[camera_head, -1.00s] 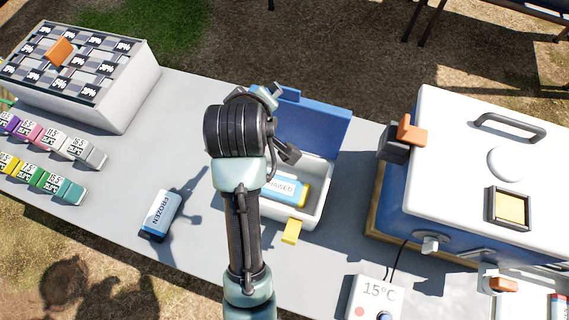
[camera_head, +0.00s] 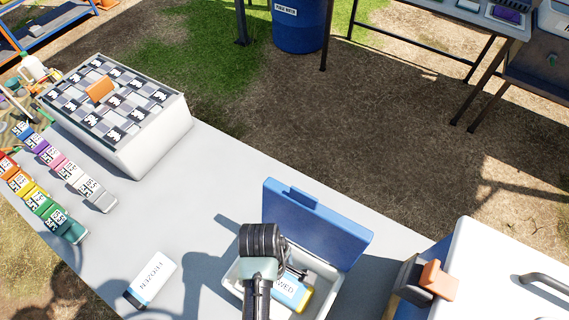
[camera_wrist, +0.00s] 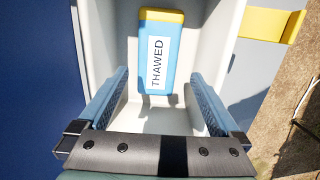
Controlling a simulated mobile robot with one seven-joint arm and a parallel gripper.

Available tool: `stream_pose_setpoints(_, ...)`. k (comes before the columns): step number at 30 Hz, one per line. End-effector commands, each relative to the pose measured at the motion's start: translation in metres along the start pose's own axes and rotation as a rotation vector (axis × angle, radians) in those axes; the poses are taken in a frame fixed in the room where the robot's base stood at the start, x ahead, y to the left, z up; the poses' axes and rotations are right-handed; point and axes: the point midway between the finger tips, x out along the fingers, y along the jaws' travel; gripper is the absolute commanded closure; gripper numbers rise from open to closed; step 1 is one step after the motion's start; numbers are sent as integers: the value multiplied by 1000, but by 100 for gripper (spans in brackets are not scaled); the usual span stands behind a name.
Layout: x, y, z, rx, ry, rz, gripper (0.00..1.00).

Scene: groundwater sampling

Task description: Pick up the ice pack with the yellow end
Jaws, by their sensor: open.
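The ice pack with the yellow end (camera_head: 290,293) is blue with a white label reading "THAWED". It lies inside a small white cooler box (camera_head: 234,275) with its blue lid (camera_head: 318,226) open. In the wrist view, the ice pack (camera_wrist: 170,85) lies lengthwise, its yellow end away from my gripper. My gripper (camera_wrist: 159,76) is open and empty above the box, its fingers to either side of the pack's near end. I cannot tell the height between them. In the head view, my wrist partly hides the box and pack.
A white ice pack labelled "FROZEN" (camera_head: 152,280) lies on the grey table (camera_head: 215,180) left of the box. A large white cooler (camera_head: 510,260) stands at the right. A sample rack (camera_head: 140,150) and coloured labelled blocks (camera_head: 60,185) are at the left. The middle of the table is clear.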

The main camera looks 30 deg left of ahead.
Motion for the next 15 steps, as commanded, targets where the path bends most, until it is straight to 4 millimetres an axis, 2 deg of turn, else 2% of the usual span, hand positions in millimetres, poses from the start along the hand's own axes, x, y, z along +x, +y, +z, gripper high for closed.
stream_pose_setpoints(3, 20, 0, 0, -1, -1, -1, 0)
stream_pose_setpoints(11, 37, 1, 0, 1, 1, 1, 0)
stream_pose_setpoints(15, 54, 2, 0, 0, 1, 0, 0)
